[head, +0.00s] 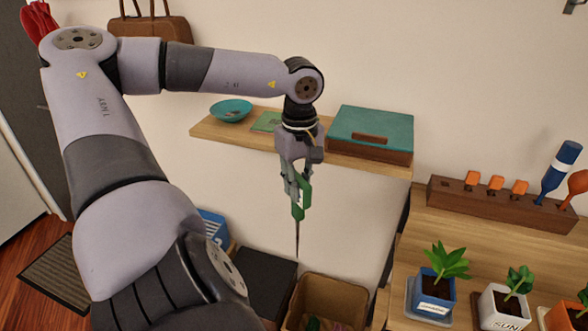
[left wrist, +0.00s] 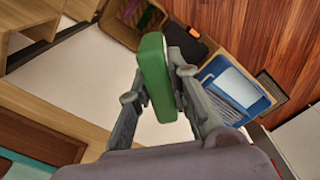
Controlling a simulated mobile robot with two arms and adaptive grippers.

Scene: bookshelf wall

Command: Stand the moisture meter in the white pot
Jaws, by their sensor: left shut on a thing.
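My left gripper (head: 295,185) is shut on the moisture meter (head: 299,208), which has a green head and a long thin dark probe pointing straight down. It hangs in the air in front of the wall, above an open box. In the left wrist view the green head of the meter (left wrist: 157,80) sits between the fingers; its probe is hidden there. The white pot (head: 504,322) has a "SUN" label and a green plant in dark soil. It stands on the wooden bench at the lower right, well to the right of the meter. My right gripper is out of view.
A blue pot (head: 432,292) stands left of the white pot, an orange pot (head: 567,318) right of it. Behind is a wooden tool rack (head: 450,192) with orange and blue handles. A wall shelf (head: 205,127) holds a bowl and teal-lidded box. An open box (head: 335,290) lies below.

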